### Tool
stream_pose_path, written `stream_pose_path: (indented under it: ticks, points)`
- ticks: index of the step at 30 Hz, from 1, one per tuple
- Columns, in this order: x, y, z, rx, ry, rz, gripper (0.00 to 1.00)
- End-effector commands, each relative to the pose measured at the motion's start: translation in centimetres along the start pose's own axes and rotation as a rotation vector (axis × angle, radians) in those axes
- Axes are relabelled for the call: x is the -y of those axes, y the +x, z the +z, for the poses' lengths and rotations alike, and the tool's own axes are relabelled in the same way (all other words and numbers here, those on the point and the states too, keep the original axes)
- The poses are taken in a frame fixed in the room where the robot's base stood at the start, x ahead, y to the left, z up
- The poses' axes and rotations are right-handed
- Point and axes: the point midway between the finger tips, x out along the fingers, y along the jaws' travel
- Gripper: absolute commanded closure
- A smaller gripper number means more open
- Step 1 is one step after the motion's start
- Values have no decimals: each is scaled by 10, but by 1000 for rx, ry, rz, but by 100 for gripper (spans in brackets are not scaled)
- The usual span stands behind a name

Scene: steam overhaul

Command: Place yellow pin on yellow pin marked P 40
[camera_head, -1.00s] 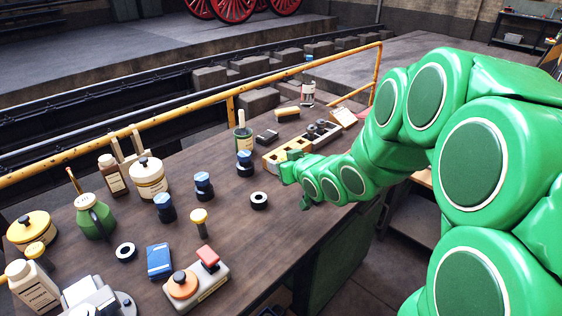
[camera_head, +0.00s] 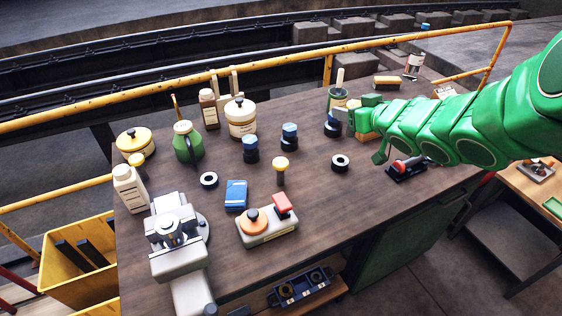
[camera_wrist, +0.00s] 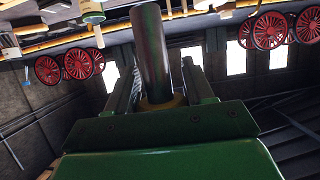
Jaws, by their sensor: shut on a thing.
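My gripper (camera_wrist: 153,78) is shut on a dark, shiny cylindrical pin (camera_wrist: 152,45) with a yellow ring at its lower end in the wrist view. In the head view, my gripper (camera_head: 352,116) is above the back right of the bench, and the held pin cannot be made out there. A yellow-topped pin (camera_head: 281,166) stands upright near the bench's middle, left of and apart from my gripper. Another yellow-topped pin (camera_head: 138,162) stands at the left, partly hidden by a white bottle. No P 40 mark is readable.
Blue-topped dark pieces (camera_head: 289,136), a black ring (camera_head: 340,162), a blue box (camera_head: 236,195) and a grey block with orange knob (camera_head: 268,226) stand around the middle pin. A tan box (camera_head: 365,128) is partly behind my arm. A yellow railing (camera_head: 328,70) runs behind.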

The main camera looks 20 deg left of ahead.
Motion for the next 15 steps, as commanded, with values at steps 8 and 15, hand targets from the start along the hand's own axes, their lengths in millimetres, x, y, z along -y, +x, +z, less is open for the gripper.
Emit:
stream_pose_path:
  ticks: [8, 15]
  points:
    - [43, -6, -18, 1, -56, -125, 99]
    - [93, -17, -24, 4, -115, -270, 99]
